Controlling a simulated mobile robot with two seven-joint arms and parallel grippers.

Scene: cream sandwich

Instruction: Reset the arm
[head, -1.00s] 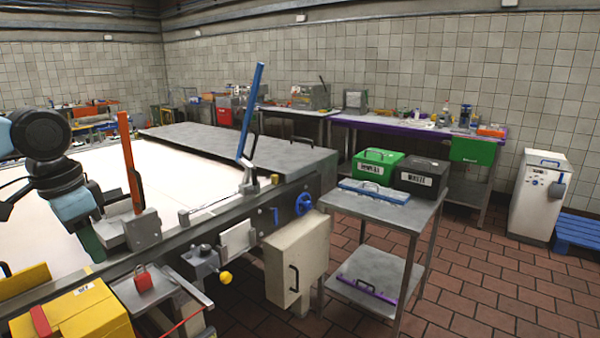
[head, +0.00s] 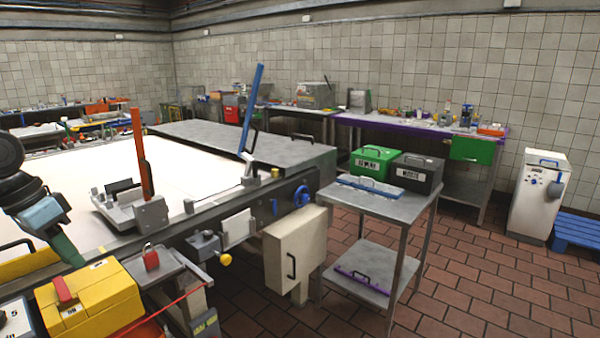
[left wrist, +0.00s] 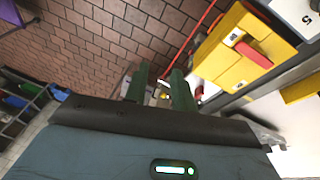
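My left arm comes in at the left edge of the head view. Its gripper, with green fingers (head: 64,250), is just above the yellow box, left of the metal fixture with the orange upright lever (head: 141,155). In the left wrist view the two green fingers of my left gripper (left wrist: 160,85) stand apart with nothing between them, so it is open and empty. My right gripper is in neither view.
A yellow box with a red handle (head: 90,300) stands near my left gripper. A long machine with a white bed (head: 180,170) carries a blue upright lever (head: 252,110). A metal cart (head: 400,215) holds green and black boxes.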

